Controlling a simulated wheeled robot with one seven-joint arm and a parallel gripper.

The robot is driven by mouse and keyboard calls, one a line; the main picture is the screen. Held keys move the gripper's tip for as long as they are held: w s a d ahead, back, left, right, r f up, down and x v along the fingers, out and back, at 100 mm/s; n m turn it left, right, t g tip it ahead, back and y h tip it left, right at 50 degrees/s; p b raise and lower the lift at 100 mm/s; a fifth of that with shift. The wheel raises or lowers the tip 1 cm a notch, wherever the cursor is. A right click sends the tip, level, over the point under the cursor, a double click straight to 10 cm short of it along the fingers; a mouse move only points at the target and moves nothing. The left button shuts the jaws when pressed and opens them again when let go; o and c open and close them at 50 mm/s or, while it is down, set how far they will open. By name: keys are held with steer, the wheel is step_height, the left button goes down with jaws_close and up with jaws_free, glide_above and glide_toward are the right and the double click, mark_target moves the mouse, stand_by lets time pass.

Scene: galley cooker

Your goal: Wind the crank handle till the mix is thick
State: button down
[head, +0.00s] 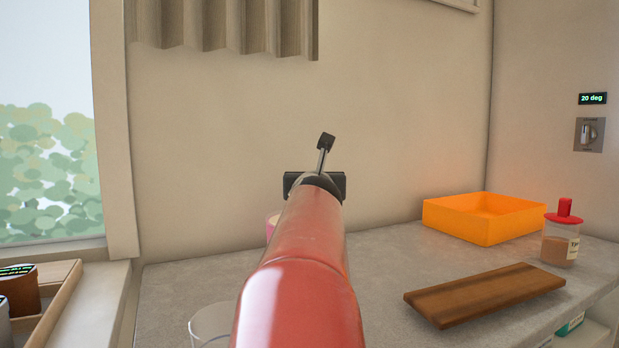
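My gripper (315,187) is at the far end of my red arm, in the middle of the head view. Its dark body shows from behind, and the arm hides most of it. A thin metal rod with a dark block on top (325,148) rises just above it; I cannot tell whether this is a crank handle or part of my gripper. Whether the gripper is open or shut does not show. No mixing bowl or mix can be made out. A pinkish thing (271,226) shows partly behind my arm at its left.
A clear glass vessel (208,324) stands at the front, left of my arm. On the right of the counter are an orange bin (462,222), a wooden board (485,293) and a red-lidded jar (557,249). A wooden tray (60,295) holds containers at far left. A wall display (592,99) reads 20 deg.

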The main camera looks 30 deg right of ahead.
steer(key=shift+s+h, duration=0.1)
steer(key=shift+h, duration=0.2)
stand_by(0.4)
steer(key=c, duration=1.3)
jaws_free()
steer(key=shift+o, duration=0.2)
steer(key=shift+s+a+f, duration=0.1)
steer(key=shift+s+a, duration=0.15)
steer(key=shift+s, duration=0.05)
steer(key=shift+b+v, duration=0.65)
steer(key=shift+v, duration=2.85)
steer(key=shift+d, duration=0.1)
